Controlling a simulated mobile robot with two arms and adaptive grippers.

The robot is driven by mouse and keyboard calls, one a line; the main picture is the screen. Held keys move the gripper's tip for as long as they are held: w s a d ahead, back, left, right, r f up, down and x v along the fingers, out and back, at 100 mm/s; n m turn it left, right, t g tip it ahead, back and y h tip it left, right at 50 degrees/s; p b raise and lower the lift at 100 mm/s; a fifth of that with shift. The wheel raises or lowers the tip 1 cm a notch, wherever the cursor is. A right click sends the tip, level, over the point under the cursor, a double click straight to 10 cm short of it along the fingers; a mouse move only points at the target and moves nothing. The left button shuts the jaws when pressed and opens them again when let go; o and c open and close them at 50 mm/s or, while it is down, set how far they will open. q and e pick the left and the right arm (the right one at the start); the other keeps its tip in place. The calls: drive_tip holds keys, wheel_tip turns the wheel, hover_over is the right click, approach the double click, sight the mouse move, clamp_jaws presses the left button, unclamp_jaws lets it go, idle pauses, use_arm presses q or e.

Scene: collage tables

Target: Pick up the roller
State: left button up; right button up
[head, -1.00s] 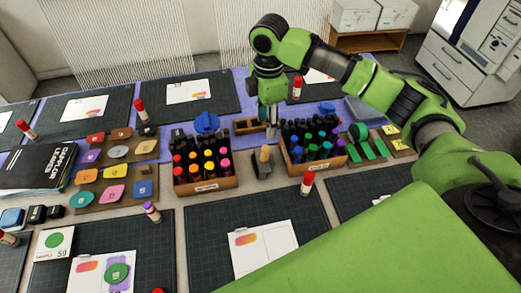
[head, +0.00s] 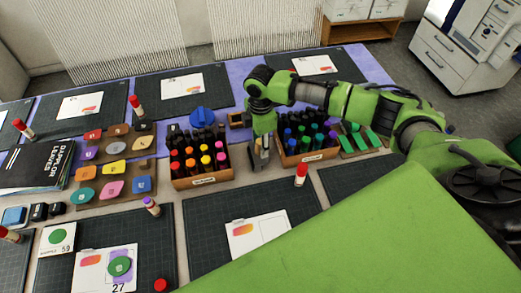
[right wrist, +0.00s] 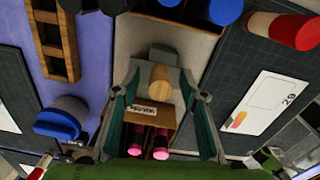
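The roller shows in the right wrist view as a light wooden handle (right wrist: 160,77) with a grey block-like part (right wrist: 163,54) beyond it. It stands in the gap between the two marker boxes. My right gripper (right wrist: 160,90) is open, with one finger on each side of the handle and visible gaps to both. In the head view my right gripper (head: 261,150) is low over the roller's place and mostly hides the roller. I cannot tell whether the fingers touch anything. My left gripper is not in view.
A wooden box of warm-coloured markers (head: 203,181) stands close on the left, and a box of blue and green markers (head: 308,158) close on the right. A blue round item (head: 203,116) is behind. A red-capped glue stick (head: 301,174) stands in front. Dark mats surround them.

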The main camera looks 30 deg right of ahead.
clamp_jaws()
